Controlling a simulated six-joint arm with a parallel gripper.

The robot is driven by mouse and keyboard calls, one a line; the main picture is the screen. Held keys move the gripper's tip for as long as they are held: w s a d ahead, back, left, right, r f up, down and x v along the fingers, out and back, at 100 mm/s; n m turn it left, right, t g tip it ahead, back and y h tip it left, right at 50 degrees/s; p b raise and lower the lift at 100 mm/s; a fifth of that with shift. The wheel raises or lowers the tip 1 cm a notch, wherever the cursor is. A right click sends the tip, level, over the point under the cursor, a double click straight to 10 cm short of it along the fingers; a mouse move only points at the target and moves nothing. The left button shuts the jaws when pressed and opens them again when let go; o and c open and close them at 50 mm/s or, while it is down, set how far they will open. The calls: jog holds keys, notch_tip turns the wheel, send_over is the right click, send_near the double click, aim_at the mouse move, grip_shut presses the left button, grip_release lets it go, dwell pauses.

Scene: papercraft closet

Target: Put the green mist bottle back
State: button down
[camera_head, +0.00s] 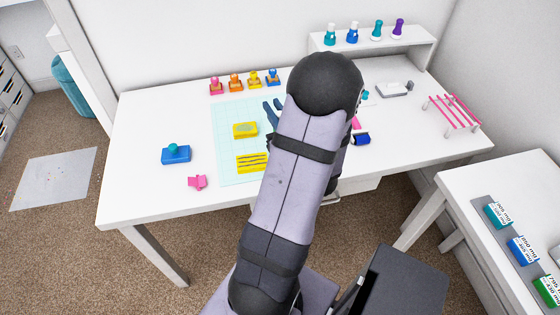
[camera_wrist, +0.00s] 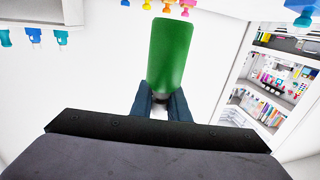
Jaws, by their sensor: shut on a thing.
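The green mist bottle (camera_wrist: 170,52) is between the dark blue fingers of my gripper (camera_wrist: 163,104) in the wrist view. The fingers are shut on its narrow dark end, and its wide green body points away from them. In the head view my gripper (camera_head: 272,112) shows only in part, above the cutting mat, behind my own arm. The green bottle is hidden there. A white raised shelf (camera_head: 385,46) at the back right of the desk carries a row of bottles: teal (camera_head: 330,36), blue (camera_head: 353,34), teal-green (camera_head: 377,32) and purple (camera_head: 398,30).
Several colored stamps (camera_head: 235,83) stand along the desk's back edge. A yellow block (camera_head: 245,130) lies on the pale mat (camera_head: 226,116). A blue block (camera_head: 176,155) and a pink item (camera_head: 197,182) lie left. A pink rack (camera_head: 455,112) stands right. The desk's left end is clear.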

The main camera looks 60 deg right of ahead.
jog(key=shift+f, duration=0.1)
jog(key=shift+f, duration=4.7)
jog(key=shift+f, duration=0.1)
jog(key=shift+f+b, duration=0.15)
jog(key=shift+b, duration=0.25)
jog(key=c, duration=1.7)
grip_release()
jog(key=b+v, duration=0.1)
jog(key=v, duration=0.5)
jog(key=shift+w+f+b, duration=0.1)
jog(key=shift+f+b, duration=0.15)
jog(key=shift+b, duration=0.1)
jog(key=shift+s+a, duration=0.45)
jog(key=shift+s, duration=0.1)
jog(key=shift+o, duration=0.7)
